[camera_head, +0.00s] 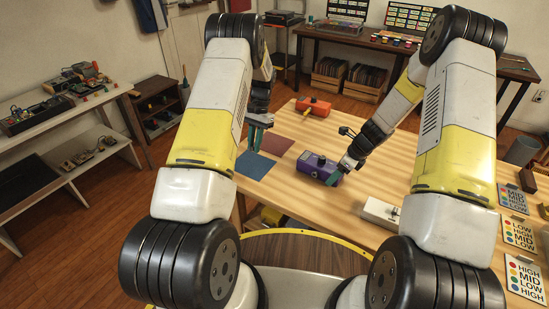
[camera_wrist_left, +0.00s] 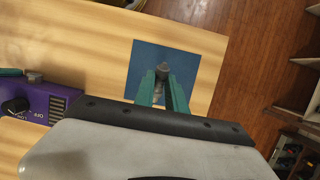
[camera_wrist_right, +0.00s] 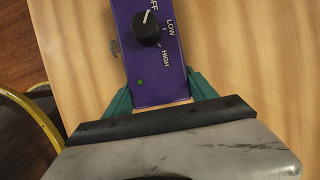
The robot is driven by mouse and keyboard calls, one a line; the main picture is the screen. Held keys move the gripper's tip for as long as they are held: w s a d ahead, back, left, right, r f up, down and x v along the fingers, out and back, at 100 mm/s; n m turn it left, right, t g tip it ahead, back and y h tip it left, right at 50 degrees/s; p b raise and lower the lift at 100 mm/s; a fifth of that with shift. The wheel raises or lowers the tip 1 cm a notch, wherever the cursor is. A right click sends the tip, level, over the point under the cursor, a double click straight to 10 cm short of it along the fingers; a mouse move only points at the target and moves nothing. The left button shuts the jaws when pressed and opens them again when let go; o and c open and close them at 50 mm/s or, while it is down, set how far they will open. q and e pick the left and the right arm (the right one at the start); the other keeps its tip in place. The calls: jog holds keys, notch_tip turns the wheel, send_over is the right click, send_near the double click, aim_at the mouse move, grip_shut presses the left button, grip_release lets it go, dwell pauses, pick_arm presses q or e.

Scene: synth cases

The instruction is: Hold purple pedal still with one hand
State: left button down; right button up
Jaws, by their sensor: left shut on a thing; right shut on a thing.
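The purple pedal (camera_head: 311,163) lies on the wooden table, with a black knob, OFF, LOW and HIGH marks and a small green light in the right wrist view (camera_wrist_right: 172,84). My right gripper (camera_head: 343,172) is shut on one end of it, a teal finger on each side. The left wrist view shows part of the pedal (camera_wrist_left: 58,104) at the left edge, with a metal stub on its side. My left gripper (camera_head: 257,133) is away from the pedal, above the blue mat (camera_head: 250,166). It is shut on a small grey cylindrical piece (camera_wrist_left: 162,70), partly hidden between its fingers.
A dark red mat (camera_head: 277,144) lies beside the blue one. An orange pedal (camera_head: 314,106) stands farther back and a white box (camera_head: 380,212) sits at the front right. Cards with coloured dots (camera_head: 519,233) stand at the right. Bare table lies between the pedals.

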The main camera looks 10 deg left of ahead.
pick_arm(q)
jog(key=shift+a+f, duration=0.2)
jog(key=shift+f, duration=0.7)
jog(key=shift+a+f, duration=0.25)
jog(key=shift+f, duration=0.6)
jog(key=shift+a+f, duration=0.2)
jog(key=shift+f, duration=0.7)
jog(key=c, duration=1.3)
grip_release()
jog(key=shift+w+r, duration=0.1)
jog(key=v, duration=1.2)
jog(key=shift+w, duration=0.15)
